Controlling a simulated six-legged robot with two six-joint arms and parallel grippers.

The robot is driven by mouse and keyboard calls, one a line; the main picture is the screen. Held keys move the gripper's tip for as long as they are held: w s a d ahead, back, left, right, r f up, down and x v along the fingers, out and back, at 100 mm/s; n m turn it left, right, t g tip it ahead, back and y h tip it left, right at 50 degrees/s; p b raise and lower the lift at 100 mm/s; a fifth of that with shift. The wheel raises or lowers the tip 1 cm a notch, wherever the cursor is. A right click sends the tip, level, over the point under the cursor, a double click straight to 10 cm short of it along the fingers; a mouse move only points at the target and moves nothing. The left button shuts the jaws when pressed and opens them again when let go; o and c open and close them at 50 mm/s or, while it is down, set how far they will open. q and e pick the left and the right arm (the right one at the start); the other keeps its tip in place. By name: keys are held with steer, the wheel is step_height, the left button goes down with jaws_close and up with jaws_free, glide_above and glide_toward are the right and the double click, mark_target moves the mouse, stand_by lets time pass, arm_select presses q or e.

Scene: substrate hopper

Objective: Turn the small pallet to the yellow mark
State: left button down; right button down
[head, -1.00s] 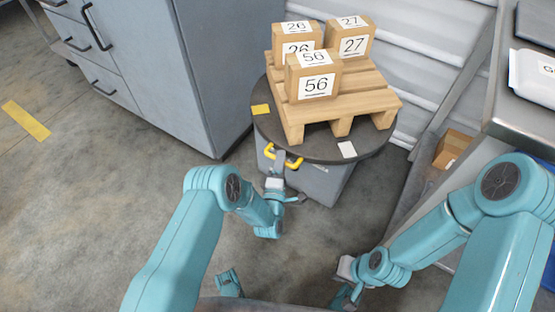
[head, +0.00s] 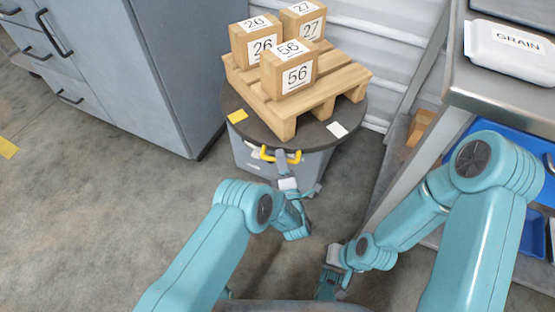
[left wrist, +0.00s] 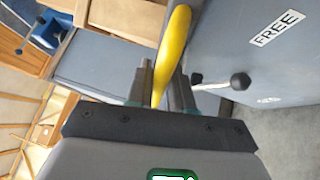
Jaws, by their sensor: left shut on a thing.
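The small wooden pallet (head: 325,91) lies on a round dark turntable (head: 255,127) and carries boxes numbered 26 (head: 263,48), 27 (head: 312,32) and 56 (head: 298,76). A yellow mark (head: 237,116) is on the turntable's rim at left, a white mark (head: 337,129) at right. A yellow handle (head: 268,155) sits under the front rim. My left gripper (head: 283,162) is shut on this handle. In the left wrist view the handle (left wrist: 174,55) runs between both fingers. My right gripper (head: 328,285) hangs low, away from the pallet; its jaws are too unclear to read.
A grey cabinet (head: 160,90) stands close at left. At right is a metal bench (head: 490,85) with a GRAIN package (head: 512,40) and blue trays below. A FREE label (left wrist: 277,28) and a black-knobbed lever (left wrist: 240,81) are near my left gripper. The floor at front left is clear.

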stand_by(0.4)
arm_select(q)
steer(key=c, duration=1.1)
jaws_free()
